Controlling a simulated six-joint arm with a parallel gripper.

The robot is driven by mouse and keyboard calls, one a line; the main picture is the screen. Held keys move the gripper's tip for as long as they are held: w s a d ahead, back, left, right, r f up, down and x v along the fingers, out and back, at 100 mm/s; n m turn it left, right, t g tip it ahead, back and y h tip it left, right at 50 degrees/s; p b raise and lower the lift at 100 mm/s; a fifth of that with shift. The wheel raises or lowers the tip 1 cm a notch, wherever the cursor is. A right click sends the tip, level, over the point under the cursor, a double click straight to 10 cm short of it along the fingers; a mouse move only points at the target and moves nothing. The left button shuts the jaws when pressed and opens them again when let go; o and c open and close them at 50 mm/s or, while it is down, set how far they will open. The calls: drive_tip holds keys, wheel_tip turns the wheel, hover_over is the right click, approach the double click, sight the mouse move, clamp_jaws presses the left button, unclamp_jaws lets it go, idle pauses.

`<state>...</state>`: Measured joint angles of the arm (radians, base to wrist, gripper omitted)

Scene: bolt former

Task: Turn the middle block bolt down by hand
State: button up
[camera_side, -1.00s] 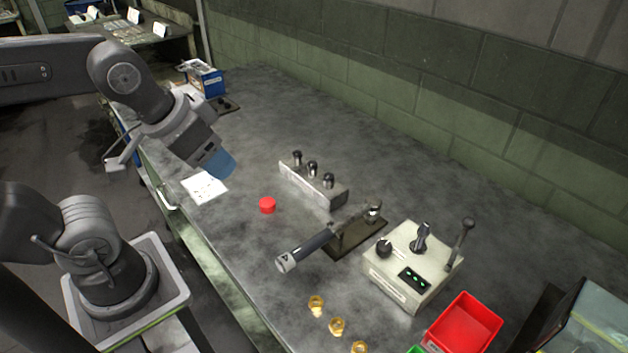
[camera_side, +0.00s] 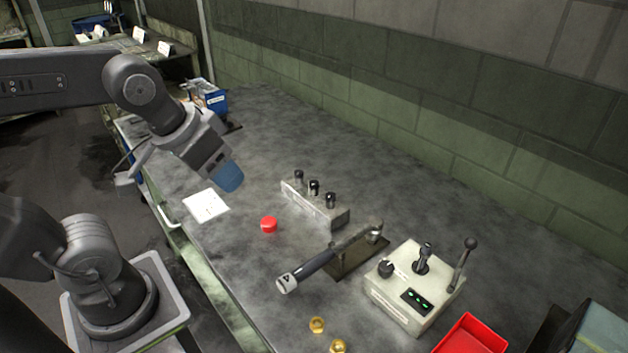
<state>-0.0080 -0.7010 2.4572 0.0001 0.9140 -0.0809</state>
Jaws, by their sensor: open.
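The pale metal block (camera_side: 313,207) lies on the bench with three dark-headed bolts standing in a row on its top. The middle bolt (camera_side: 314,187) is upright between the other two, and its head stands clear above the block. How far each bolt is screwed in is too small to tell. My gripper (camera_side: 229,177), with a blue end, is to the left of the block, above the bench and apart from the bolts. It points down and to the right. Its fingers are hard to make out, and nothing shows held in it.
A red cap (camera_side: 269,224) and a white paper (camera_side: 206,205) lie near the block. A long-handled tool (camera_side: 318,262), a control box (camera_side: 412,290) with levers, brass pieces (camera_side: 317,324) and a red bin (camera_side: 472,338) stand toward the front right. The bench behind the block is clear.

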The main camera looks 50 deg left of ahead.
drive_tip(key=w+a+r+n+g, duration=0.2)
drive_tip(key=w+n, duration=0.5)
drive_tip(key=w, duration=0.1)
drive_tip(key=n+g, duration=0.3)
drive_tip(key=n, duration=1.3)
hover_over(314, 183)
wheel_tip(314, 183, down, 8)
wheel_tip(314, 183, down, 13)
drive_tip(key=shift+r, duration=0.1)
drive_tip(key=shift+c, duration=0.2)
drive_tip(key=c, duration=0.9)
